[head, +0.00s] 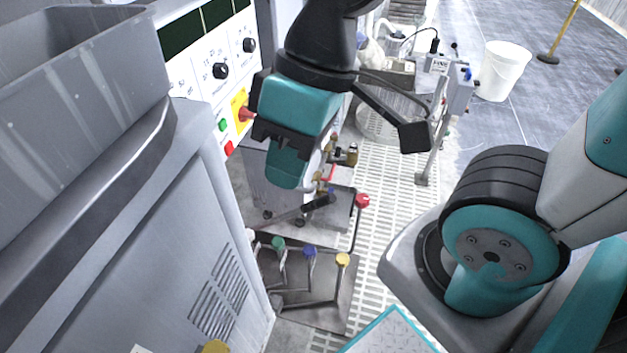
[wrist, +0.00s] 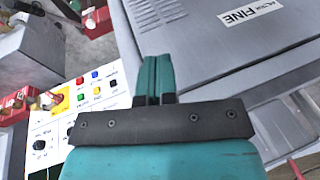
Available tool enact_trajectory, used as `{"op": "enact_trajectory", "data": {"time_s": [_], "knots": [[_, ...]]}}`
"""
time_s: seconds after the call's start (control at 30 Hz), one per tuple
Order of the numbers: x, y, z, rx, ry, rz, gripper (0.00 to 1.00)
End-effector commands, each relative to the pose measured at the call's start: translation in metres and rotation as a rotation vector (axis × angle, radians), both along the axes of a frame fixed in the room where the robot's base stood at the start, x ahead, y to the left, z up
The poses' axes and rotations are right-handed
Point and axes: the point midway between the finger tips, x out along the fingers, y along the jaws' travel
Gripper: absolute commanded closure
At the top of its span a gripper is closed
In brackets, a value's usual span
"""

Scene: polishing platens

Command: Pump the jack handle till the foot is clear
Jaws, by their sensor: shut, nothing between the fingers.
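My gripper (head: 284,172) is shut and empty in the head view, pointing down in front of the control panel. In the wrist view its teal fingers (wrist: 155,78) are together, with nothing between them. Below it in the head view, a dark lever with a thick black grip (head: 318,200) slants near the floor beside a grey cabinet; it looks like the jack handle, but I cannot be sure. My gripper is apart from it and higher. I cannot make out the foot or whether it touches the floor.
A control panel (head: 205,75) with knobs and a red button stands at the left. Green (head: 278,243), blue (head: 309,251), yellow (head: 342,259) and red (head: 362,200) knobs rise near the floor. A lid labelled FINE (wrist: 205,50) is close in the wrist view. A white bucket (head: 502,70) stands farther back.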

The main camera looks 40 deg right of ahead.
Motion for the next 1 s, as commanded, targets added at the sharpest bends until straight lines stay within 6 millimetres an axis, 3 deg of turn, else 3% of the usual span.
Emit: {"op": "enact_trajectory", "data": {"time_s": [0.3,0.37,0.47,0.57,0.67,0.8,1.0], "knots": [[0.004,-0.001,-0.001,-0.004,0.006,-0.017,1.00],[0.014,-0.002,-0.004,-0.018,0.020,-0.059,1.00],[0.046,-0.005,-0.015,-0.063,0.062,-0.200,1.00],[0.095,-0.020,-0.039,-0.139,0.119,-0.433,1.00],[0.148,-0.043,-0.076,-0.235,0.163,-0.709,1.00],[0.208,-0.083,-0.139,-0.374,0.187,-1.083,1.00],[0.250,-0.139,-0.224,-0.538,0.142,-1.496,1.00]]}}
